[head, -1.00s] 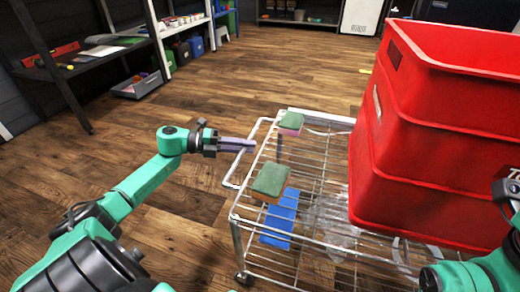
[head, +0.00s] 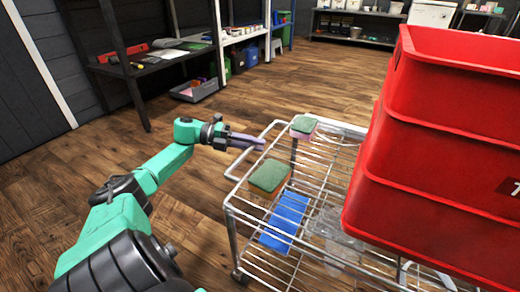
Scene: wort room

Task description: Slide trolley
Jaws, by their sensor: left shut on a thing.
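The trolley (head: 336,123) is a silver wire cart with an upper and a lower shelf, at the centre right of the head view. My left gripper (head: 258,144) reaches in from the left and is shut on the trolley's looped handle at its left end. Stacked red crates (head: 440,150) stand on the right part of the trolley and hide much of it. A green and orange sponge (head: 269,177) and a green and pink sponge (head: 303,126) lie on the top shelf. My right gripper is out of view.
Below the top shelf are a blue flat thing (head: 285,222) and a clear container (head: 336,238). A dark shelf unit (head: 165,57) stands at the back left, with a grey bin (head: 196,90) under it. The wooden floor between is clear.

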